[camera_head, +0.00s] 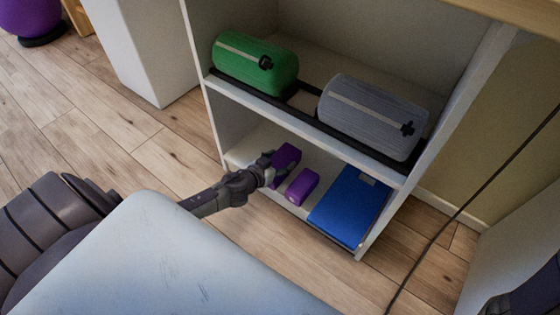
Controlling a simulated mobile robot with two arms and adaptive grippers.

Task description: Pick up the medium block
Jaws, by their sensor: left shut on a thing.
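Two purple blocks are on the lower shelf in the head view. The larger purple block (286,156) is at the left, and my left gripper (269,168) is shut on its near left side. Its lower part is partly hidden by the gripper. I cannot tell whether it still touches the shelf. A smaller purple block (302,187) lies to the right of the gripper, apart from it. Which of them is the medium block is not certain from size alone. At the bottom right corner a dark part of my right arm shows, but its fingers cannot be made out.
The white shelf unit (213,128) has a green roll (255,66) and a grey roll (372,117) on the upper board. A blue flat mat (349,205) lies right of the blocks. A dark cable (457,214) hangs at the right. Wooden floor (169,147) is clear at left.

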